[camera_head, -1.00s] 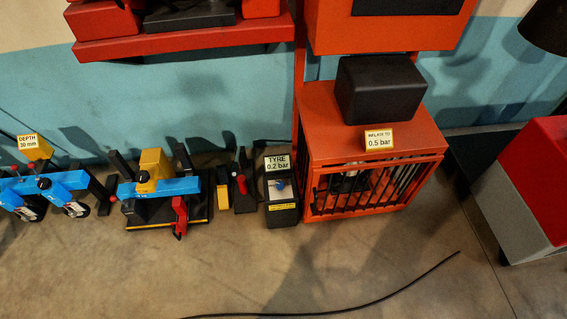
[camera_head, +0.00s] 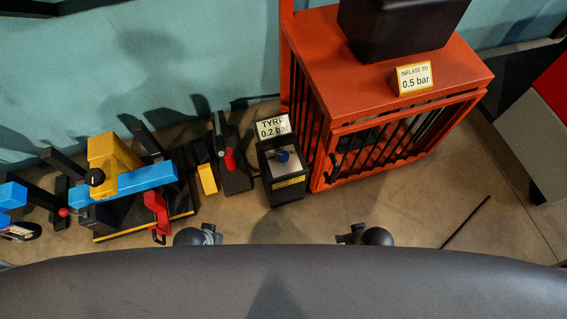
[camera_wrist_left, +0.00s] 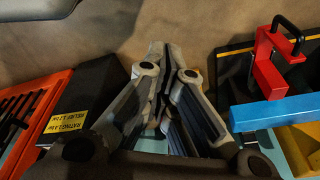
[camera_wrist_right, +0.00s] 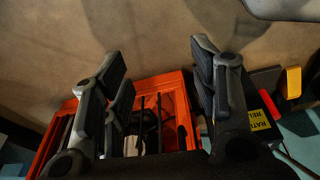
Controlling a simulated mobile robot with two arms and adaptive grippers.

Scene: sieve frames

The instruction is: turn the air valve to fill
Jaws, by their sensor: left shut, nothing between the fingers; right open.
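A black box (camera_head: 283,182) stands on the floor left of the orange cage, with a blue knob (camera_head: 283,155) on its pale top. A sign reading "TYRE 0.2 bar" (camera_head: 272,127) stands at its back. The box's side, with a yellow rating label, shows in the left wrist view (camera_wrist_left: 98,75) and partly in the right wrist view (camera_wrist_right: 266,82). My left gripper (camera_wrist_left: 165,55) is shut and empty, with the box to its left in its own view. My right gripper (camera_wrist_right: 158,68) is open and empty, in front of the cage. The knob is not clear in either wrist view.
The orange cage (camera_head: 400,101) carries a dark block and a sign reading "INFLATE TO 0.5 bar" (camera_head: 413,79). A blue, yellow and red fixture (camera_head: 125,183) stands at the left. A red and grey cabinet (camera_head: 538,145) is at the right. Bare floor lies before the box.

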